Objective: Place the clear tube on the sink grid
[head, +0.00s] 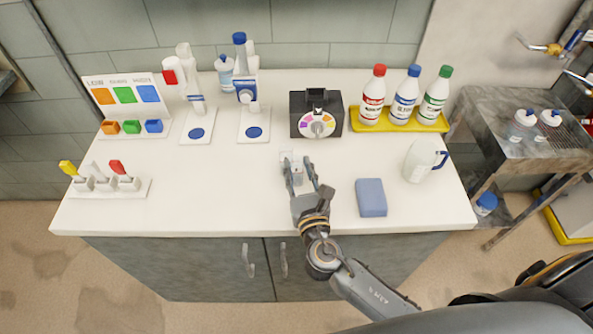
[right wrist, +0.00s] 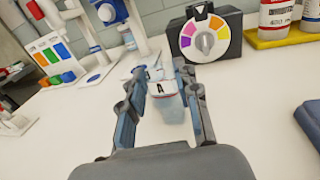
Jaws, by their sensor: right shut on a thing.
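The clear tube (head: 292,165) is a small, pale see-through piece on the white counter, left of centre. My right gripper (head: 302,178) is around it, with one finger on each side. In the right wrist view, the tube (right wrist: 168,98) shows a label with a dark "A" between the fingers of my gripper (right wrist: 165,112). The gripper is shut on the tube, at or just above the counter; the exact height is unclear. A grey metal sink unit (head: 480,112) with taps above stands to the right; I cannot clearly make out its grid. My left gripper is not in view.
A black box with a coloured dial (head: 315,125) stands just behind the gripper. A yellow tray (head: 440,124) holds bottles. The counter's left middle is clear.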

